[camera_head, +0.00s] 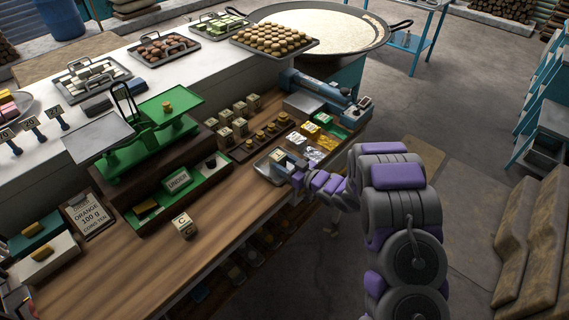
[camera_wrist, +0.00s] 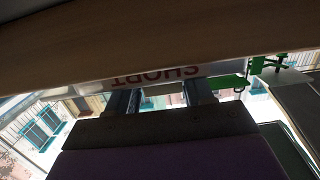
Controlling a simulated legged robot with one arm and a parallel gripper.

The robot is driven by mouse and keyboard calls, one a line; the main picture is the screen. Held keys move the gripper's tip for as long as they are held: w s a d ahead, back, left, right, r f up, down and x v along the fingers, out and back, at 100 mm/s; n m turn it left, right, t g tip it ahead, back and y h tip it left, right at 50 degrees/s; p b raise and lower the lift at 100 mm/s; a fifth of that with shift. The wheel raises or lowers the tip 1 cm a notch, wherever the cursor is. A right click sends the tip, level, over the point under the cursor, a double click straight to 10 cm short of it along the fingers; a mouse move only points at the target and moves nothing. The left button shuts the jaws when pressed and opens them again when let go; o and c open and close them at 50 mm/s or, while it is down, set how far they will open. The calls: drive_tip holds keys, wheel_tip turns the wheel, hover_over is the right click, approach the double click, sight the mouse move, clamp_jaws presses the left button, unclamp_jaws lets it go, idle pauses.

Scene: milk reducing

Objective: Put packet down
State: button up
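My gripper (camera_head: 287,166) is low over a small metal tray (camera_head: 262,172) at the counter's right edge. A cream packet (camera_head: 183,226) marked with a letter stands alone on the wooden counter. Several similar packets (camera_head: 225,137) stand in rows behind the tray.
Foil-wrapped pieces (camera_head: 313,153) and a blue device (camera_head: 322,90) are beyond my gripper. The wooden counter (camera_head: 235,210) has free room in front.

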drive_tip(key=o, duration=0.4)
drive_tip(key=shift+c, duration=0.2)
drive_tip(key=shift+r, duration=0.1)
drive_tip(key=p+v, duration=0.2)
drive_tip(key=v, duration=1)
drive_tip(key=w+d+r+m+h, duration=0.1)
drive_tip(key=w+d+r+h, duration=0.25)
drive_tip(key=d+h, duration=0.35)
drive_tip(key=s+d+r+m+h, duration=0.3)
drive_tip(key=d+r+h, duration=0.3)
drive_tip(key=d, duration=0.5)
drive_tip(key=s+d+r+m+g+h, duration=0.2)
drive_tip(key=s+r, duration=0.1)
drive_tip(key=s, duration=0.3)
drive_tip(key=s+d+r+m+g+h, duration=0.1)
drive_tip(key=s+r+m+g, duration=0.15)
drive_tip(key=s, duration=0.35)
drive_tip(key=s+a+r+g+y, duration=0.1)
drive_tip(key=s+a+g, duration=0.1)
drive_tip(key=s, duration=0.8)
drive_tip(key=s+a+r+m+g+y, duration=0.1)
drive_tip(key=s+a, duration=0.4)
drive_tip(key=s, duration=0.5)
drive_tip(key=s+a+r+m+g+y, duration=0.1)
drive_tip(key=s+a+g, duration=0.3)
drive_tip(key=s, duration=0.7)
drive_tip(key=shift+a+r, duration=0.2)
drive_tip(key=shift+r, duration=0.65)
